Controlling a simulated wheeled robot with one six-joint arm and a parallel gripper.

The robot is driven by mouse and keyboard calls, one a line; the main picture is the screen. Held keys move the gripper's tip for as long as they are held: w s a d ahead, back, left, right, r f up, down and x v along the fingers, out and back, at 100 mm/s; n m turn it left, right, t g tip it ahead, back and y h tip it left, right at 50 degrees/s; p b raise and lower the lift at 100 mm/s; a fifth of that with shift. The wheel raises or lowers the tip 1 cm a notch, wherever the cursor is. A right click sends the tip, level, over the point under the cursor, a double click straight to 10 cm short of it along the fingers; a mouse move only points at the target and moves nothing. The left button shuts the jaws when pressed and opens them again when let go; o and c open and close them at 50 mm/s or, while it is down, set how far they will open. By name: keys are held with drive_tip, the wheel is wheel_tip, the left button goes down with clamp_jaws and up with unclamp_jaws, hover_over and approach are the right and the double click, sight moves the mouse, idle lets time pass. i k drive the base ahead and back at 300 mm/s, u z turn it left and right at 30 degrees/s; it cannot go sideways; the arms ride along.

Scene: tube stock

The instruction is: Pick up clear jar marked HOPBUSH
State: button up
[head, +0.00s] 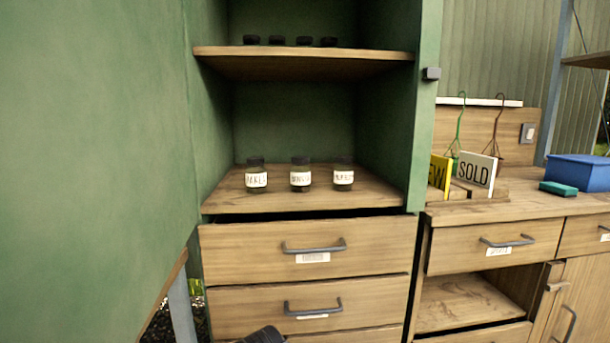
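Three small clear jars with dark lids and white labels stand upright in a row on the lower shelf of the green cupboard. The left jar (256,178) has a label that seems to start with HAKE. The labels on the middle jar (300,178) and the right jar (343,177) are too small to read surely. I cannot make out HOPBUSH on any of them. Several dark lids (277,41) show on the upper shelf, with their jars hidden behind the shelf's edge. A dark part at the bottom edge seems to be my arm; no gripper fingers show.
The lower shelf (235,203) has free room around the jars, with the upper shelf (310,64) above. The green door (90,130) stands open at left. Closed drawers (240,250) lie below. At right, a bench holds a SOLD sign (474,171) and a blue box (580,172).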

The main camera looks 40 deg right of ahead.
sight(343, 170)
drive_tip(key=u, duration=2.8)
drive_tip(key=k, duration=0.9)
drive_tip(key=z, duration=1.4)
